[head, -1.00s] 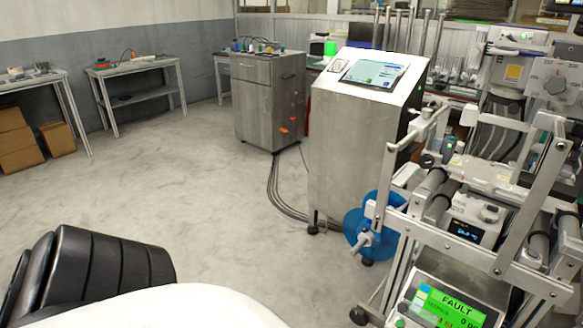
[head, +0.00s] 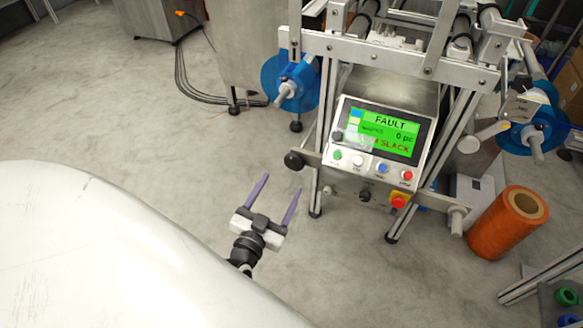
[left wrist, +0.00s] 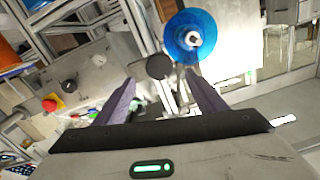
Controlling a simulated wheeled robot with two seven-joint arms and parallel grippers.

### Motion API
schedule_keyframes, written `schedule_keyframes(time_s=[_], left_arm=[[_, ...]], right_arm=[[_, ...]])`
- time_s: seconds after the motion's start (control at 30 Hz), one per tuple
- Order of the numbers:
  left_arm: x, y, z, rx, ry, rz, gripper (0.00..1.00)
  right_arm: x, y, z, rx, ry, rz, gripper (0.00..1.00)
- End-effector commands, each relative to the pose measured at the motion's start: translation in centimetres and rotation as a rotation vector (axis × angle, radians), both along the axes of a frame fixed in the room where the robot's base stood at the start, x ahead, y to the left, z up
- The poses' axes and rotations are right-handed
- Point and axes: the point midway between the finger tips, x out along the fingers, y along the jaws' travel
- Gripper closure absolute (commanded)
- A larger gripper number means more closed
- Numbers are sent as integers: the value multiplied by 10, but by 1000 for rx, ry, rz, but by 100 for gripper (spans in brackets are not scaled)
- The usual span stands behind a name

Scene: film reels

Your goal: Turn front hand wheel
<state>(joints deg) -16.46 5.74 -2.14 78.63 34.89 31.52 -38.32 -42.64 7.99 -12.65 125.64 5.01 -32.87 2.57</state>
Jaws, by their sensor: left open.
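A machine with a metal frame (head: 380,52) stands ahead in the head view. A dark round knob (head: 293,160) sticks out at the left end of its front bar; it looks like the front hand wheel, but I see no rim detail. My left gripper (head: 282,184) is open and empty, with purple fingers pointing toward the machine, just below and left of the knob in the picture. In the left wrist view, a dark round disc (left wrist: 158,67), apparently this knob, shows beyond and between the fingertips, not gripped. My right gripper is not in view.
A control panel (head: 380,132) reads FAULT and SLACK, with buttons and a red-yellow emergency stop (head: 399,200) below. A blue reel (head: 288,84) sits left of the frame. An orange roll (head: 508,222) stands at right.

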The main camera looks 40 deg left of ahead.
Motion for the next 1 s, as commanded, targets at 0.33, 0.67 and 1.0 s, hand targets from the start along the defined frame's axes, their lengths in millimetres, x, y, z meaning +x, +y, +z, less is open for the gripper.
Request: schedule_keyframes(time_s=[0.33,0.67,1.0], left_arm=[[63,15,-1,-1,-1,-3,35],[84,19,0,-2,3,-3,35],[84,19,0,-2,3,-4,59]], right_arm=[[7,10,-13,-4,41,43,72],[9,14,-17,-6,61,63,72],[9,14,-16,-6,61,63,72]])
